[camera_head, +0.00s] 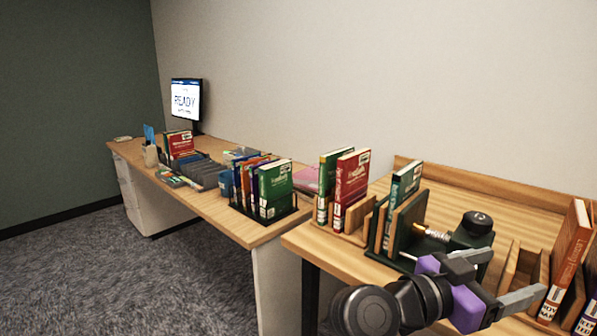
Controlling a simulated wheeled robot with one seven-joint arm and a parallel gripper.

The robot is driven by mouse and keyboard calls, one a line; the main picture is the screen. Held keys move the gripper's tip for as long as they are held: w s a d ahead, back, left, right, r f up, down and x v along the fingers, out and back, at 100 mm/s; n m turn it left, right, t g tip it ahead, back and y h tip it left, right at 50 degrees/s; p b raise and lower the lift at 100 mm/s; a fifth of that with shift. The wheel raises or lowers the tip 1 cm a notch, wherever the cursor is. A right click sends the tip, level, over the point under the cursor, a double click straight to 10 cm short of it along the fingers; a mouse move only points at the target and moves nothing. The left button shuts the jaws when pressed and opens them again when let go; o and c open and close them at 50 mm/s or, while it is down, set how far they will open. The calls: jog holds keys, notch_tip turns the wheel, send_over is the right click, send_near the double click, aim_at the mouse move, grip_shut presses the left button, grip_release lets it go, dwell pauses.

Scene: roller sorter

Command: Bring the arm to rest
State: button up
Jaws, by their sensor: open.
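My arm comes in from the bottom right of the head view, black with purple parts. My gripper (514,272) is at its end, over the near wooden sorter table (340,258). Its two grey fingers are spread apart and point to the right, with nothing seen between them. The far finger lies in front of the table's wooden slots. The near finger ends close to an orange-red book (568,258) in the picture; I cannot tell whether they touch. The arm hides part of the table's front edge.
A green book and a red book (351,188) stand in wooden slots left of my gripper. A dark green book (404,190) stands beside a black device (474,232). A farther desk (222,212) holds a rack of books (275,190) and a monitor (186,100). Carpet (120,270) is clear at left.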

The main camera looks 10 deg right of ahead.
jog(key=w+a+f+n+t+y, duration=0.1)
jog(key=w+a+n+t+y, duration=0.4)
jog(key=w+n+t, duration=0.55)
jog(key=s+a+f+n+t+y, duration=0.6)
jog(key=s+a+f+n+y, duration=0.45)
jog(key=a+f, duration=0.2)
jog(key=s+f+m+g+y, duration=0.15)
jog(key=s+f, duration=0.25)
jog(key=s, duration=1.2)
jog(key=s+f+m+g+y, duration=0.1)
jog(key=s+f+m+g, duration=0.2)
jog(key=s, duration=1.2)
notch_tip(320, 180, up, 12)
jog(key=t+p, duration=0.1)
jog(key=p, duration=1.1)
jog(key=shift+s+f, duration=0.2)
jog(key=shift+f, duration=0.05)
